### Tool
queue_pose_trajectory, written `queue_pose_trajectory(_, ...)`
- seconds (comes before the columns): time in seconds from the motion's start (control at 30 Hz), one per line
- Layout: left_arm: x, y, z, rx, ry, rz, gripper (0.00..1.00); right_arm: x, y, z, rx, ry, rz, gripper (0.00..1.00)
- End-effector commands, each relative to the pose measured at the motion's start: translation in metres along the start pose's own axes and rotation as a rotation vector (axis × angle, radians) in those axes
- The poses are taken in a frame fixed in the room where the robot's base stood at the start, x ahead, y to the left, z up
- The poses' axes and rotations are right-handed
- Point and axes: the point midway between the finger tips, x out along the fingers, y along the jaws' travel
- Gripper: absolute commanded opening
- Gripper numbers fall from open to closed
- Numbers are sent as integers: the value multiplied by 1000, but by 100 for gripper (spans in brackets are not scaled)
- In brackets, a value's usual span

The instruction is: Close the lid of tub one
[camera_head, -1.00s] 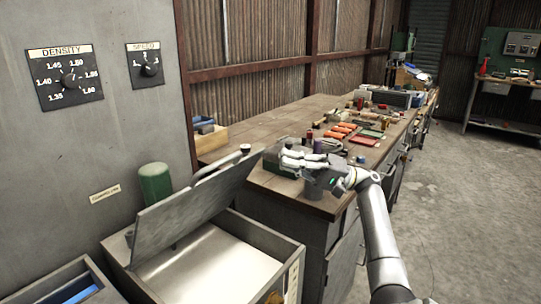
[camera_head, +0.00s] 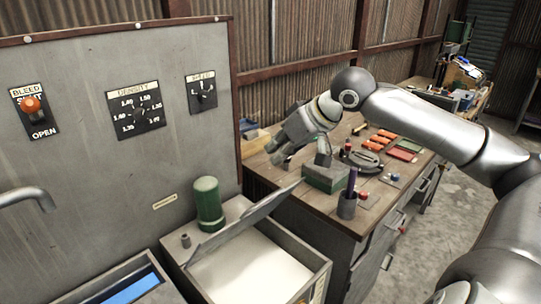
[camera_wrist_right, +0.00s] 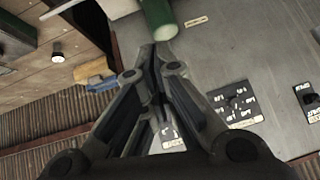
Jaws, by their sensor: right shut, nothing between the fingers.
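A tub (camera_head: 325,268) with a pale inside stands beside the workbench at bottom centre. My left gripper is out of view.
A green cylinder (camera_head: 208,203) stands behind the open tub. The grey panel (camera_head: 75,160) with knobs rises behind. The workbench (camera_head: 290,190) holds a green box (camera_head: 325,176), a pen cup (camera_head: 347,207) and several tools. A curved pipe (camera_head: 28,196) juts in at left.

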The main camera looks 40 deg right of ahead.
Motion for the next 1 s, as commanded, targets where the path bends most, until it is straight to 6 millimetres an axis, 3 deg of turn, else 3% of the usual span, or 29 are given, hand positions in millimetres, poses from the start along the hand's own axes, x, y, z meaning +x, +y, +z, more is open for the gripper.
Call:
queue_pose_trajectory(0.03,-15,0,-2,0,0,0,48,-9,-4,-3,-41,-11,41,0)
queue_pose_trajectory(0.1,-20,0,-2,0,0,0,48,-11,-6,-1,-79,-17,76,0)
queue_pose_trajectory(0.37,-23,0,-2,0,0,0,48,-8,-6,4,-112,-23,110,0)
queue_pose_trajectory(1.0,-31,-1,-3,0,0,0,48,31,-1,5,-111,-26,110,0)
